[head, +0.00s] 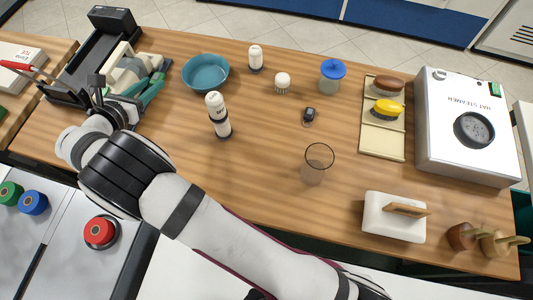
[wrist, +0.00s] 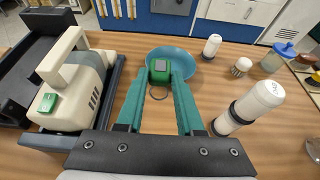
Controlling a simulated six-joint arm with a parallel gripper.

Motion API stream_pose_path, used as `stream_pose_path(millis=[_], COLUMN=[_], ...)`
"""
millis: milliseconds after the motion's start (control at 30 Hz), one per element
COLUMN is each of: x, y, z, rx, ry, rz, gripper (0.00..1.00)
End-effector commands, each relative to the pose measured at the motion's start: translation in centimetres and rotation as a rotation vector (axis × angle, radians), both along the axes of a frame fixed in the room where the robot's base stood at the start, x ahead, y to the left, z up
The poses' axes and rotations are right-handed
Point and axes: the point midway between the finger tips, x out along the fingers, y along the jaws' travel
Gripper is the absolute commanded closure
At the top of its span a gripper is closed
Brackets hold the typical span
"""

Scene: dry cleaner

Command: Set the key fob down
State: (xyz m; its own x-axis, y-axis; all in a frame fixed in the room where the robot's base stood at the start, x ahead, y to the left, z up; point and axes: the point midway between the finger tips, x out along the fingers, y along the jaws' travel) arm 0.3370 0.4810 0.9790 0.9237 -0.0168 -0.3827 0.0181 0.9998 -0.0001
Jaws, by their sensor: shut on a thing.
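My gripper (wrist: 160,76) is shut on a small green key fob (wrist: 160,64) with a dark face. A thin metal ring (wrist: 158,92) hangs from the fob between the fingers. In the head view my gripper (head: 155,85) is at the left part of the table, and the fob is hard to make out against its teal fingers. In the wrist view the fob appears in front of a teal bowl (wrist: 182,56); its height above the wooden table (wrist: 230,72) cannot be told exactly.
A beige and grey machine (wrist: 70,85) on a dark tray stands close left of my gripper. A white and black bottle (head: 218,115) stands to the right. A small dark fob-like object (head: 309,116) lies mid-table, near a clear glass (head: 317,165). Wood between these is bare.

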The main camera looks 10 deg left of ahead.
Motion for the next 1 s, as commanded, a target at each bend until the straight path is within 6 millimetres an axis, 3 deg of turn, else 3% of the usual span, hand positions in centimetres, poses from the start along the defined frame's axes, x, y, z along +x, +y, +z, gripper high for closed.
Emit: stream_pose_path(millis=[100,267,467,667,1000], x=[0.0,0.0,-0.2,-0.9,-3.9], y=[0.0,0.0,-3.8,-9.3,-21.6], z=[2.8,5.8,5.2,4.8,4.8], rx=[0.005,0.004,-0.001,-0.001,0.000], ry=[-0.001,-0.001,0.001,0.000,0.000], rz=[-0.002,-0.001,-0.099,-0.243,-0.555], gripper=[1.00,1.00,1.00,1.00,1.00])
